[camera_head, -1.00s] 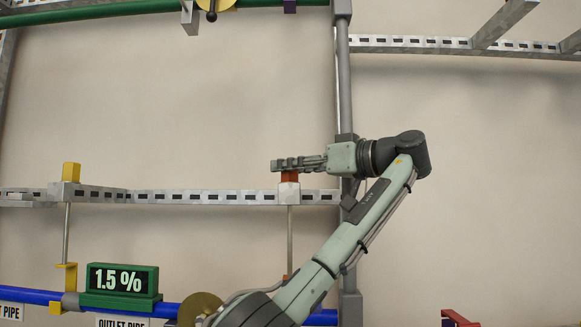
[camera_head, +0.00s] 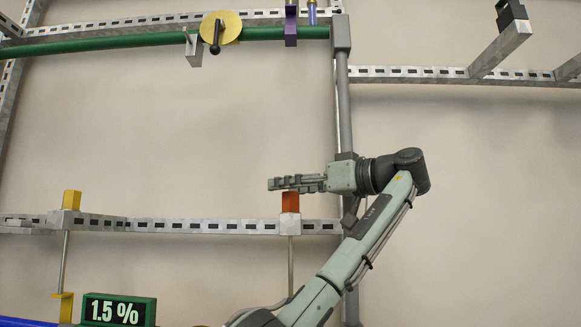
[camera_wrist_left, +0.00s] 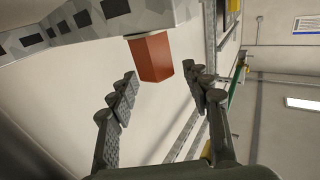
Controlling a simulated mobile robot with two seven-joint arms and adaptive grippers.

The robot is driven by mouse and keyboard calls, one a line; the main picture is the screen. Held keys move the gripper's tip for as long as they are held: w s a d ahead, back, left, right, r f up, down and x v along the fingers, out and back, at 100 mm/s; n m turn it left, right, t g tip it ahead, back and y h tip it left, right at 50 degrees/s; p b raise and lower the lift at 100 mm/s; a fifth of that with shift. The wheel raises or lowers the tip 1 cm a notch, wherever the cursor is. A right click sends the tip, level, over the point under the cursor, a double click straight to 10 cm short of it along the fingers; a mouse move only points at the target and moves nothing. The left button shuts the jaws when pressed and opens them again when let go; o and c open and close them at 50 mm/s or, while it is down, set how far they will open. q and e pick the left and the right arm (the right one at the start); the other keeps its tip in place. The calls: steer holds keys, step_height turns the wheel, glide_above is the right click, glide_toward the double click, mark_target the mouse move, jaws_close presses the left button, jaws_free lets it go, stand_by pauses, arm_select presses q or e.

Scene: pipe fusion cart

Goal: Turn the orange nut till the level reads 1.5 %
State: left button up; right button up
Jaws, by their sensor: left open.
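The orange nut (camera_head: 290,203) sits on top of a thin vertical rod at the slotted metal rail in the head view. My left gripper (camera_head: 272,184) is just above the nut, its fingers pointing left. In the left wrist view the fingers (camera_wrist_left: 162,82) are spread apart and empty, and the nut (camera_wrist_left: 151,57) shows beyond the tips, apart from both fingers. The green-framed level display (camera_head: 119,310) at lower left reads 1.5 %. Its lower edge is cut off. My right gripper is not in view.
The slotted rail (camera_head: 190,226) runs across below my gripper. A grey vertical post (camera_head: 345,112) stands behind my wrist. A yellow nut (camera_head: 72,199) is on the rail at left. A green pipe (camera_head: 120,43) with a yellow valve disc (camera_head: 220,27) runs above. The wall between is clear.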

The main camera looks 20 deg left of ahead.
arm_select(q)
step_height(320, 180, up, 6)
steer(key=shift+s+f, duration=0.15)
steer(key=shift+f, duration=0.1)
steer(key=shift+r, duration=1.1)
